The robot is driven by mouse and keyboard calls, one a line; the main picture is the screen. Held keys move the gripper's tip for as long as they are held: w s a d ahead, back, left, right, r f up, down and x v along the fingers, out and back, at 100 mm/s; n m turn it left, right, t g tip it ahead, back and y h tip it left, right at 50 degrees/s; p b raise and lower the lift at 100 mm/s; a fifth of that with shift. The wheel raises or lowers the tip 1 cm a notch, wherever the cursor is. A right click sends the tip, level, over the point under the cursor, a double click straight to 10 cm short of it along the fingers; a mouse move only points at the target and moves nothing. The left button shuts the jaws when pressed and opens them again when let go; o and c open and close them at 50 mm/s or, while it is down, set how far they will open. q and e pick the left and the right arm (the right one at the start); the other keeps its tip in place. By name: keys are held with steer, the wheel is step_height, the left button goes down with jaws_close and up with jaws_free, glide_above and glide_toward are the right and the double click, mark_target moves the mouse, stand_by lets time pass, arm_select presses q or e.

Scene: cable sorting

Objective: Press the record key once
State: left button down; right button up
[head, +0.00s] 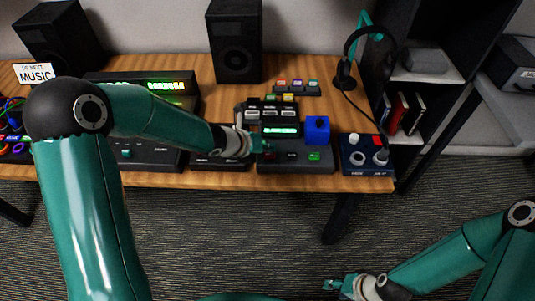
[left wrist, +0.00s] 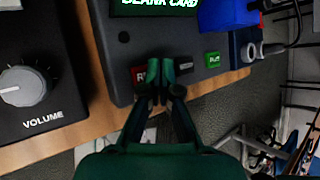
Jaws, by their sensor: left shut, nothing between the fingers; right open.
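The red record key (left wrist: 138,76) sits on the dark recorder panel (left wrist: 130,45) in the left wrist view, its label partly covered by my fingers. My left gripper (left wrist: 160,72) is shut and empty, its fingertips over or beside the right edge of this key; I cannot tell whether they touch it. A dark key (left wrist: 184,65) and a green key (left wrist: 212,59) lie to the right. A lit screen (left wrist: 158,4) reads "BLANK CARD". In the head view my left gripper (head: 262,147) is at the recorder's (head: 318,166) left part. My right gripper (head: 333,284) is open, low in the view, away from the desk.
A dark box with knobs (head: 367,160) is further right, and a volume knob (left wrist: 23,88) is on a unit to the left. Speakers (head: 235,45) and a headphone stand (head: 347,75) are behind.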

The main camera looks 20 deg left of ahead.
mark_target(268, 155)
stand_by(0.8)
arm_select(q)
steer(key=shift+w+f+b, duration=0.1)
steer(key=shift+f+b, duration=0.3)
steer(key=shift+b, duration=0.05)
steer(key=shift+f+b, duration=0.35)
steer(key=shift+b, duration=0.1)
stand_by(0.5)
steer(key=shift+r, duration=0.15)
stand_by(0.3)
steer(key=shift+r+p, duration=0.65)
steer(key=shift+p, duration=0.05)
step_height(268, 155, up, 5)
steer(key=p, duration=0.4)
steer(key=shift+p, duration=0.35)
stand_by(0.4)
